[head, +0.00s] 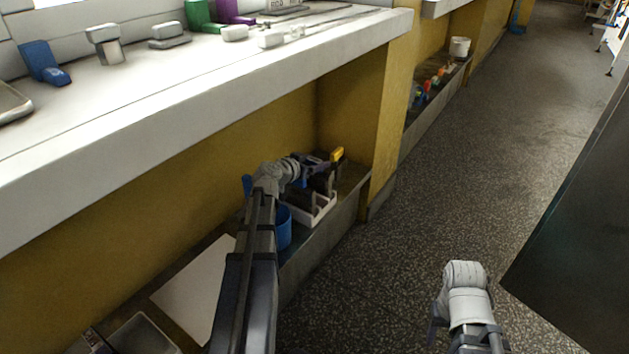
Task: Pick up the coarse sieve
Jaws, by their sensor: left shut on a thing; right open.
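My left gripper (322,171) reaches over the low shelf under the counter and is shut on a tool with a yellow end (337,154). The tool is small and partly hidden by the gripper, so I cannot tell its mesh or whether it is the coarse sieve. A white rack (321,212) with dark uprights stands just below the gripper. I cannot tell whether the tool still touches the rack. My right gripper (436,328) is low at the bottom right over the floor, mostly hidden by its wrist; it is open, away from the shelf.
A blue container (284,229) stands beside the rack, partly behind my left arm. A white sheet (198,287) and a metal tray (143,335) lie nearer on the shelf. The white counter (215,98) overhangs the shelf. A dark cabinet (580,235) stands right; the floor between is clear.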

